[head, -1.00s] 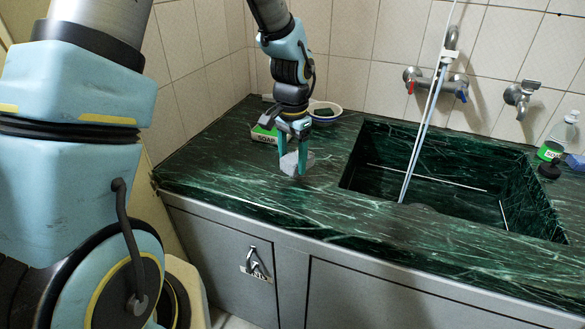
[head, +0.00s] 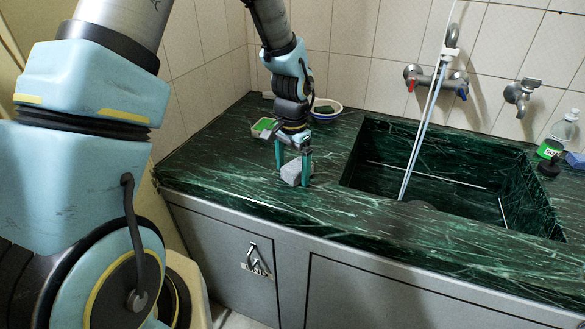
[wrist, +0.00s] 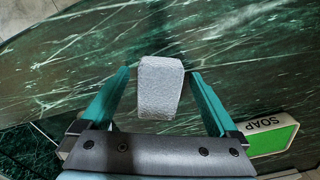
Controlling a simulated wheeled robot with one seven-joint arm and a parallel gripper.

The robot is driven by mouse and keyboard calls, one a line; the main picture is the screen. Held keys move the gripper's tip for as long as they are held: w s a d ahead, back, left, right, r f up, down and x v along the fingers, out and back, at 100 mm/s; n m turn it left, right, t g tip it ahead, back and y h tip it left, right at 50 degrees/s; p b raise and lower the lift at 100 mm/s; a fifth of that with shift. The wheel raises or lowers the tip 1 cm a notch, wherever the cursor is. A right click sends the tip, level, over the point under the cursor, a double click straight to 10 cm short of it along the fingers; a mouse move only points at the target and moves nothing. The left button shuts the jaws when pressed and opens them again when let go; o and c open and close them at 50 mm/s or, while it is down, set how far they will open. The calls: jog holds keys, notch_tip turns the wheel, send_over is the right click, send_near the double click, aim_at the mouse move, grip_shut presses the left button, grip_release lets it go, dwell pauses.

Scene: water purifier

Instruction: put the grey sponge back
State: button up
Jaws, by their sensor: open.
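The grey sponge (head: 292,172) lies on the green marble counter, left of the sink. My gripper (head: 293,172) is open and points down at it, with the fingers on either side. In the wrist view the sponge (wrist: 160,86) sits between the two spread teal fingers of my gripper (wrist: 160,84), with a gap on each side. The green and white soap box (head: 263,127) stands behind the gripper; it shows at the lower right of the wrist view (wrist: 268,138). A white bowl (head: 327,108) with something dark in it stands further back.
The sink (head: 440,175) opens to the right of the sponge, with a tap (head: 436,80) and a long white spout above it. A soap bottle (head: 560,135) stands at the far right. The counter's front strip (head: 350,225) is clear.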

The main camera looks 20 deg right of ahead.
aim_at(292, 168)
notch_tip(292, 168, up, 12)
jog(key=b, duration=0.1)
dwell(0.5)
jog(key=s+a+n+t, duration=0.1)
jog(key=s+a+n, duration=0.2)
jog(key=a+n, duration=0.9)
jog(key=a, duration=1.6)
jog(key=shift+s+a+f+t, duration=0.15)
jog(key=shift+a+f+t, duration=0.05)
jog(key=shift+a+t, duration=0.1)
